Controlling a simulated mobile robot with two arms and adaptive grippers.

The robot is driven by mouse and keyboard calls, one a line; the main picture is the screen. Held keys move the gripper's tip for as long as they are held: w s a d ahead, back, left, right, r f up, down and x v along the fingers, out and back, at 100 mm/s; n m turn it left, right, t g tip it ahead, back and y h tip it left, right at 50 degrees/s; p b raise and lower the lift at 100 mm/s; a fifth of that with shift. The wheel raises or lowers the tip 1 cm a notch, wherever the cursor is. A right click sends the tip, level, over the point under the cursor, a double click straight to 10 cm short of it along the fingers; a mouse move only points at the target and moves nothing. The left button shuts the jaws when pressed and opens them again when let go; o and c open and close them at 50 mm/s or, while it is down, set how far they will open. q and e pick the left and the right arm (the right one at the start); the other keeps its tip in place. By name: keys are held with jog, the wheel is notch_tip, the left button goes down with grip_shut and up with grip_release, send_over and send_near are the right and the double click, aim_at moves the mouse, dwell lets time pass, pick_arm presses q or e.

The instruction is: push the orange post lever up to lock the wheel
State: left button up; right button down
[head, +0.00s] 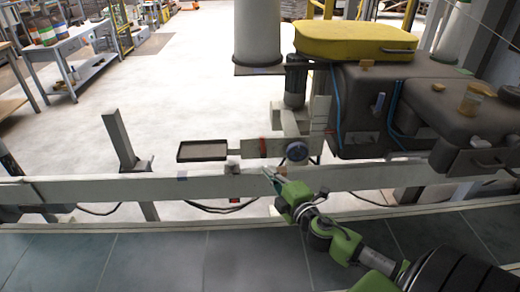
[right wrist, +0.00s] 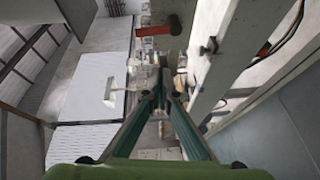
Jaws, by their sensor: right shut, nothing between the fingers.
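The orange post lever (head: 262,145) is a small red-orange piece on the pale bracket behind the long rail. In the right wrist view an orange-red lever (right wrist: 157,29) shows near the top, beyond the fingertips. My left gripper is not in view.
The long pale rail (head: 110,189) runs across in front of the machine. A flat dark tray (head: 203,151) is left of the bracket. A dark machine with a yellow cover (head: 352,40) stands at the right.

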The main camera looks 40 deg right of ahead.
aim_at(263, 145)
jog(key=w+d+n+y+b, duration=0.1)
jog(key=w+d+n+y, duration=0.1)
jog(key=w, duration=0.8)
jog(key=shift+d+r+n+t, duration=0.3)
jog(key=shift+d+r+n, duration=0.15)
jog(key=shift+d+n, duration=0.35)
jog(key=shift+w, duration=0.1)
jog(key=shift+d, duration=0.1)
jog(key=shift+s+d+r+b, duration=0.1)
jog(key=shift+s+d+b, duration=0.1)
jog(key=shift+d+b, duration=0.25)
jog(key=shift+d, duration=0.15)
